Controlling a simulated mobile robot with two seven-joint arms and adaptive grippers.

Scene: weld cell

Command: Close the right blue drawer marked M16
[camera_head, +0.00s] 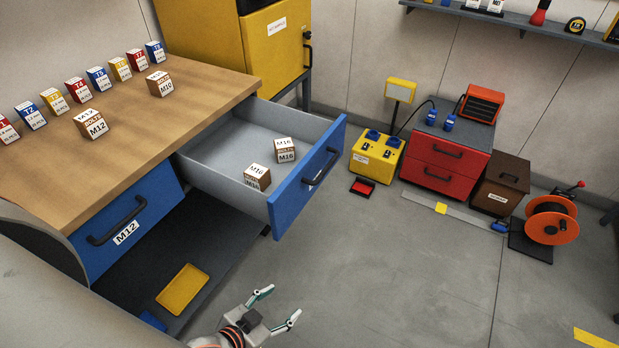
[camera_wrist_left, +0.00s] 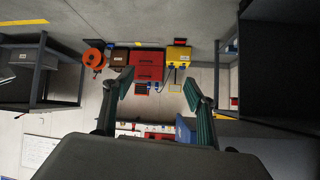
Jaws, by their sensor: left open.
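The right blue drawer (camera_head: 294,204) stands pulled out from the wooden-topped bench in the head view. Its blue front has a dark handle (camera_head: 321,166), and two boxes marked M16 (camera_head: 285,150) lie in its grey inside. My right gripper is in neither view.
The left drawer marked M12 (camera_head: 146,213) is shut. A box marked M12 (camera_head: 90,124) and a box marked M10 (camera_head: 159,83) stand on the bench top (camera_head: 170,128). A yellow tray (camera_head: 183,289) lies on the shelf below.

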